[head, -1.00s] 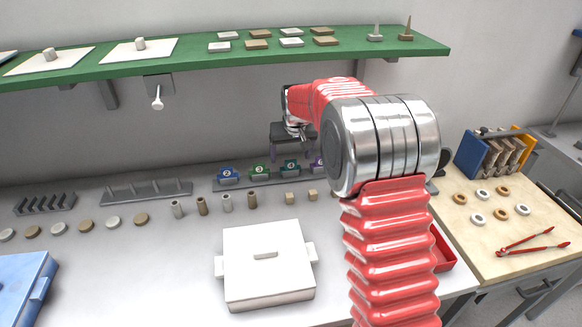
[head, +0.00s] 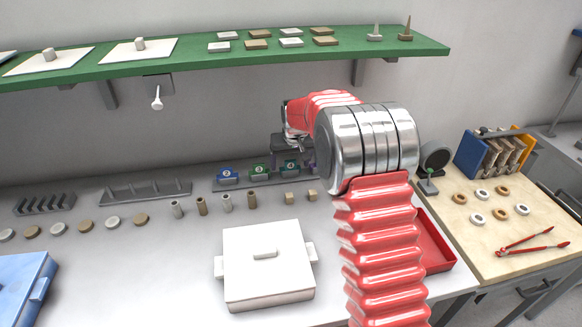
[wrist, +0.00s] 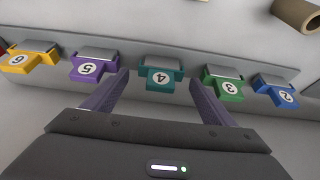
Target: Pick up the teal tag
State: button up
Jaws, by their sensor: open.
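The teal tag (head: 291,167) marked 4 stands on a grey rack (head: 240,184) at the back of the bench. In the wrist view the teal tag (wrist: 160,77) lies ahead, midway between my gripper's fingers (wrist: 152,90). My gripper (head: 293,150) is open and empty, with a purple-grey finger on either side. Whether the fingertips reach past the tag's near face is hard to tell. The green tag (wrist: 224,85) marked 3 and the purple tag (wrist: 93,66) marked 5 sit close on either side.
A blue tag (wrist: 275,91) and a yellow tag (wrist: 31,57) are farther along the rack. Small cylinders (head: 227,203) and a white lidded box (head: 266,265) stand in front. A green shelf (head: 225,57) hangs above.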

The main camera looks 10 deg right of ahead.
aim_at(290, 161)
jog(key=shift+c, duration=0.4)
jog(key=c, duration=1)
jog(key=shift+c, duration=0.2)
jog(key=shift+s+r, duration=0.1)
jog(key=shift+r, duration=0.05)
jog(key=shift+s+r, duration=0.1)
jog(key=shift+r, duration=0.15)
notch_tip(290, 161, up, 6)
jog(key=shift+r, duration=0.25)
jog(key=s, duration=1.9)
jog(key=shift+s+f, duration=0.15)
jog(key=shift+s, duration=0.2)
